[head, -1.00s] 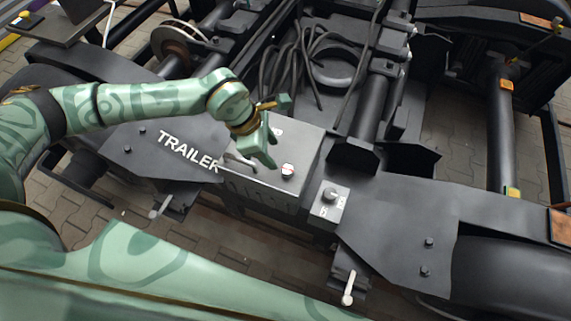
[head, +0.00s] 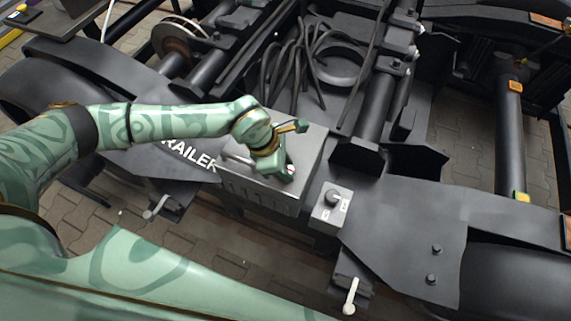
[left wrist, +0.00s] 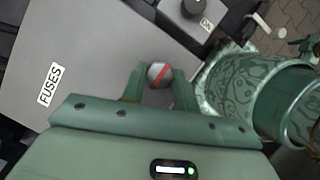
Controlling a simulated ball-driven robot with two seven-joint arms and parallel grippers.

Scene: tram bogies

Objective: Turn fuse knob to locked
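The fuse knob (left wrist: 159,74) is a small round grey-white knob with a red stripe, on the grey fuse box (left wrist: 100,58) marked FUSES. In the head view the knob (head: 291,170) is partly hidden by my left gripper (head: 282,172), which is at the right part of the box lid (head: 311,143). In the left wrist view my left gripper (left wrist: 159,77) is open, with one finger on each side of the knob. Narrow gaps seem to show; contact is hard to tell. The knob's stripe runs at a slant.
A small switch box (head: 323,214) with a black knob (head: 332,196) stands just right of the fuse box. A lever with a white end (head: 350,296) is below it. Black cables (head: 290,70) lie in the frame behind. Dark bogie plates (head: 400,225) flank the boxes.

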